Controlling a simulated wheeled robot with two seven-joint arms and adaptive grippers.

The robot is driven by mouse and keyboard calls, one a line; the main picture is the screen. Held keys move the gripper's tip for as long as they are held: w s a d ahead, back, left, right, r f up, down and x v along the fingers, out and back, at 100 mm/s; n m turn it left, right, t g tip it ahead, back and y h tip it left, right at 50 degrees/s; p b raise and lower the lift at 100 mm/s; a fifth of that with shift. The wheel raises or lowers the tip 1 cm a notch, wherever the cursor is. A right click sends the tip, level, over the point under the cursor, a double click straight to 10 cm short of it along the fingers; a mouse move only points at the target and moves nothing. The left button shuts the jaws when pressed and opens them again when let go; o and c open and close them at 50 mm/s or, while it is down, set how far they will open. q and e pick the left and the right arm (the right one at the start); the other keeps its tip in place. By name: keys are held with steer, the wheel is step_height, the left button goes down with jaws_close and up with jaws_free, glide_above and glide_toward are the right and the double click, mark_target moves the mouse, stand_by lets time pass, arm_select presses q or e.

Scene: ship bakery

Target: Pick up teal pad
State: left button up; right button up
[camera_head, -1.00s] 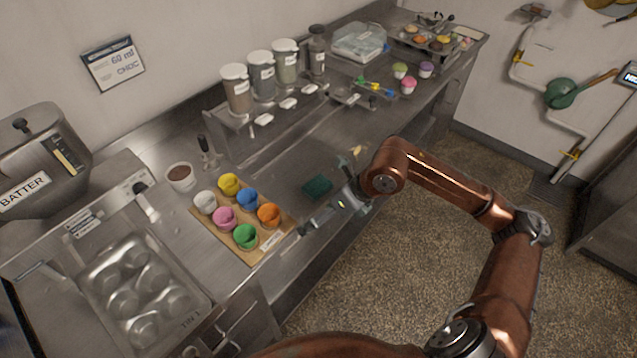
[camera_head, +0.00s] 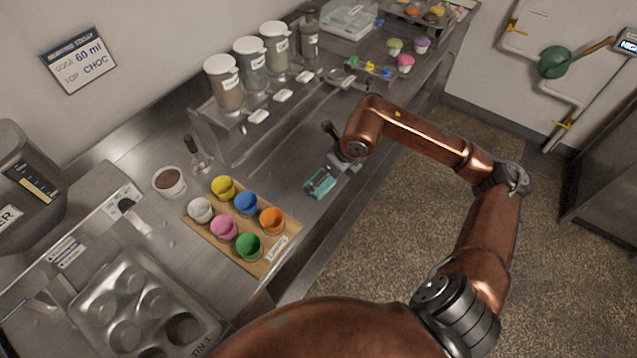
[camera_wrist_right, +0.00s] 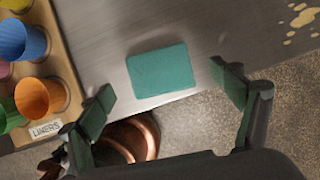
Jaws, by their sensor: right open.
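The teal pad (camera_wrist_right: 161,71) lies flat on the steel counter near its front edge in the right wrist view. In the head view the teal pad (camera_head: 320,184) shows just right of the liner board, partly covered by my gripper. My right gripper (camera_wrist_right: 165,90) is open, with its two green-padded fingers apart on either side of the pad in the picture, not touching it. In the head view my right gripper (camera_head: 331,173) hangs over the pad at the end of the copper arm. My left gripper is not in view.
A wooden board (camera_head: 262,268) with several coloured liner cups stands left of the pad. A muffin tin (camera_head: 88,298) is at the lower left. A shelf with several lidded jars (camera_head: 250,65) is behind. The counter edge drops to the floor (camera_head: 400,240).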

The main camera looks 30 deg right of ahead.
steer(key=x, duration=0.3)
steer(key=shift+s+f, duration=0.1)
steer(key=shift+f, duration=0.1)
steer(key=shift+c, duration=0.2)
steer(key=c, duration=1)
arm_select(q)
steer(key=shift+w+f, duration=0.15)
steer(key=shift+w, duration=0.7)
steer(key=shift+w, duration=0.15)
arm_select(e)
steer(key=shift+r, duration=0.15)
